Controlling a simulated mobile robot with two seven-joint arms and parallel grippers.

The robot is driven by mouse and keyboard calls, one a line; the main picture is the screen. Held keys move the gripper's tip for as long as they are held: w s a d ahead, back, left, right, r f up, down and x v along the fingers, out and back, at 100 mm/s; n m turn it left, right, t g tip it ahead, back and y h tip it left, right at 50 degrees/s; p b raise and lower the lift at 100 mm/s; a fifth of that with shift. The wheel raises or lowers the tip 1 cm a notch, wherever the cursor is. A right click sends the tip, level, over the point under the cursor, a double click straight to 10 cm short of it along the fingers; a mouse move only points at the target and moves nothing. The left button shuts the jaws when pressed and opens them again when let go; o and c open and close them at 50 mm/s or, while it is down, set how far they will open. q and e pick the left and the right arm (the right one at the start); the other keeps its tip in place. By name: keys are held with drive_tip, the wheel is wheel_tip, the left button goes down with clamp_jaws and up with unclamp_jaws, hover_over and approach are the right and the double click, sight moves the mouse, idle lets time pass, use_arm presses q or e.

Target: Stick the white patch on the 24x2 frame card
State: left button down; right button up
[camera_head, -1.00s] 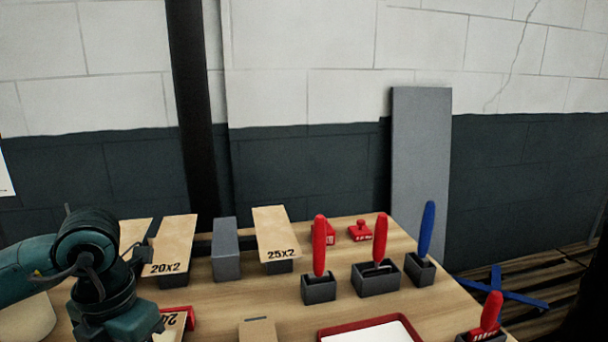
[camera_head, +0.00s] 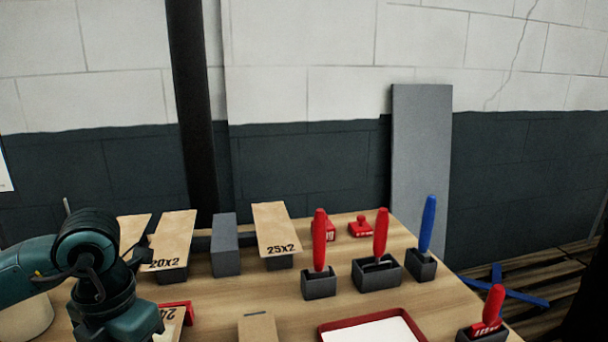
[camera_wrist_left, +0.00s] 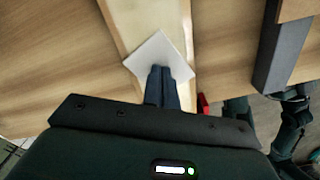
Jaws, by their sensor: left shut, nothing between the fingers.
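The white patch (camera_wrist_left: 160,57) lies flat on a pale beige card (camera_wrist_left: 138,16) in the left wrist view, turned like a diamond. My left gripper (camera_wrist_left: 162,70) is shut and empty. Its fingertips overlap the near part of the patch; I cannot tell whether they touch it. In the head view, a card marked "24" (camera_head: 170,318) shows beside my left arm, which hides most of it, and the patch is hidden there. My right gripper is not in view.
Cards marked 20x2 (camera_head: 172,240) and 25x2 (camera_head: 276,230) lie on grey blocks at the back. Red-handled tools (camera_head: 319,240) and a blue one (camera_head: 427,225) stand in grey holders. A red tray with a white sheet (camera_head: 335,326) lies at the front. A red piece (camera_head: 178,305) sits by the 24 card.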

use_arm(q)
drive_tip(key=shift+f, duration=0.25)
drive_tip(key=shift+f+b, duration=0.1)
drive_tip(key=shift+b, duration=0.3)
idle(0.7)
idle(1.2)
drive_tip(key=shift+b, duration=0.9)
idle(1.6)
drive_tip(key=shift+r+p, duration=2.5)
drive_tip(key=shift+r, duration=1.2)
